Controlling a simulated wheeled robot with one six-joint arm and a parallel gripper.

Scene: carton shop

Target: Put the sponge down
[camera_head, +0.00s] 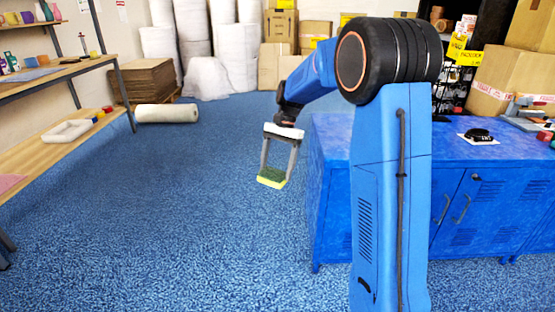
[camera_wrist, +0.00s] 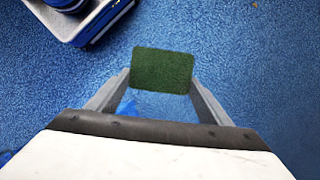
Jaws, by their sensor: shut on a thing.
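The sponge (camera_head: 271,178) is green on top with a yellow lower side. My gripper (camera_head: 274,172) is shut on it, one finger at each end, and holds it in the air over the blue carpet. In the wrist view the sponge's dark green face (camera_wrist: 162,70) shows between the tips of my gripper (camera_wrist: 161,82). Nothing touches the sponge from below in either view.
A blue cabinet (camera_head: 330,190) with a black object (camera_head: 478,134) on top stands at the right. Rolls and cartons (camera_head: 280,28) line the back. The carpet (camera_head: 170,220) between is clear.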

